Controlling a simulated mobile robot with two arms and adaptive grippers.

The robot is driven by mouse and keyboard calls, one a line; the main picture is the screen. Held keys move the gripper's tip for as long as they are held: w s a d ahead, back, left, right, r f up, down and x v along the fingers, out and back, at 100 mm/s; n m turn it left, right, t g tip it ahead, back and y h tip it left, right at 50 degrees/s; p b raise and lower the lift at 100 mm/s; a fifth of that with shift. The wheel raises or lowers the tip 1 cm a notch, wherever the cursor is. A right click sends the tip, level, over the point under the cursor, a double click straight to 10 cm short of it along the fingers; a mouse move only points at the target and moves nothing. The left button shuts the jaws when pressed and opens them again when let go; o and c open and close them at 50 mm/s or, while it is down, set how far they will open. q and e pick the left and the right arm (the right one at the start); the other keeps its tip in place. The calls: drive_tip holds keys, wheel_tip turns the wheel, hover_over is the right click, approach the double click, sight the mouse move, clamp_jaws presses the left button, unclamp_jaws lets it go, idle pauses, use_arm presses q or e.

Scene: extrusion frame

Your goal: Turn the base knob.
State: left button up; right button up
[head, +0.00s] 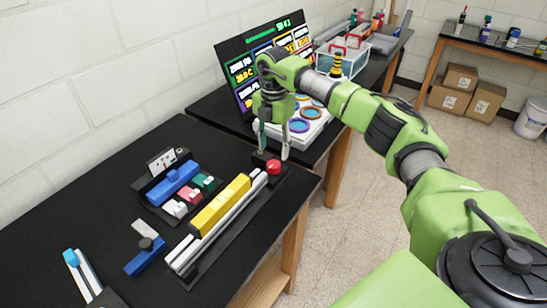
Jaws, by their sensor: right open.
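A round red knob (274,167) sits on a small black base at the far end of the aluminium extrusion rails (215,226) on the black table. My right gripper (271,153) points down just above the red knob, with its fingers apart on either side and nothing between them. I cannot tell whether the fingertips touch the knob. Which knob is the base knob is not marked. My left gripper is not in view.
A yellow block (221,205) lies along the rails. A black holder with blue, white, red and green parts (175,180) stands to its left. A screen (243,75) and a tray with coloured rings (300,122) are behind my right gripper.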

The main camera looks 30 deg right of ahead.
sight(274, 164)
wheel_tip(274, 164, up, 6)
drive_tip(key=shift+s, duration=0.1)
idle(0.7)
